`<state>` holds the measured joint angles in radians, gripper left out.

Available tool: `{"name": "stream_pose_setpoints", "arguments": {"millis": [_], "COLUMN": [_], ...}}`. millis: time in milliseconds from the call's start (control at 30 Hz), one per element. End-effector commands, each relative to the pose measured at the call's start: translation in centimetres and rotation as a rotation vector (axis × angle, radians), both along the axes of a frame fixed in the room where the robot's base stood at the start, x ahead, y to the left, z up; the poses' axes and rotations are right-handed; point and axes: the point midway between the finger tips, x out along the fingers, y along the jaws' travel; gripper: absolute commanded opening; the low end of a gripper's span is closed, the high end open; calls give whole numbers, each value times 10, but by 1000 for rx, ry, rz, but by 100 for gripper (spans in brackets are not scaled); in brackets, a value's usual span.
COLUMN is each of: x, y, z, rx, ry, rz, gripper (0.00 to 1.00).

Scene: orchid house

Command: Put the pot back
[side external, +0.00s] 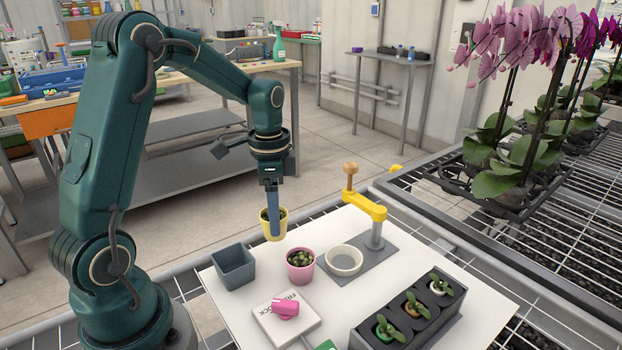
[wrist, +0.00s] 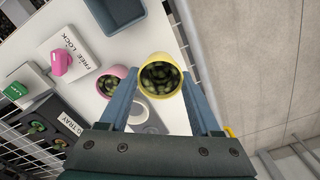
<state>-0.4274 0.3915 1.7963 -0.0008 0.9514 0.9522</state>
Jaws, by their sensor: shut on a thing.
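My gripper (side external: 273,212) points down with its blue fingers shut on a yellow pot (side external: 274,230) of dark green plants. In the wrist view, the yellow pot (wrist: 148,88) sits upright between the two fingers (wrist: 160,100) and looks raised above the white board. A pink pot (side external: 300,272) with similar plants stands on the board, partly behind a finger in the wrist view (wrist: 107,78). Right of it is a pale empty ring (side external: 345,262) on a grey plate (side external: 378,256), with a yellow arm (side external: 366,204) and wooden knob on a post.
A grey square pot (side external: 234,268) stands left of the pink pot. A white block (side external: 270,328) with a pink knob (side external: 286,306) is in front. A dark tray (side external: 440,328) of small plants lies front right. Orchids (side external: 530,110) stand on a mesh bench at right.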

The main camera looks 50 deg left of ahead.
Motion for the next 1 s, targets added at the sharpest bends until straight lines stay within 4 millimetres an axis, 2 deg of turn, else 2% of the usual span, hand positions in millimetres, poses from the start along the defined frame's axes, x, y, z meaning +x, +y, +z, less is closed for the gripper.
{"name": "stream_pose_setpoints", "arguments": {"millis": [200, 300, 700, 733, 767, 800, 1000], "x": [-1, -1, 0, 0, 0, 0, 0], "y": [0, 0, 0, 0, 0, 0, 0], "z": [-30, -38, -43, -42, -42, -42, -42], "rx": [-2, -2, -1, 0, 0, 0, 0], "ry": [6, 3, 3, 1, 1, 1, 1], "rz": [1, 1, 0, 0, 0, 0, 0], "gripper": [0, 0, 0, 76, 87, 94, 94]}}
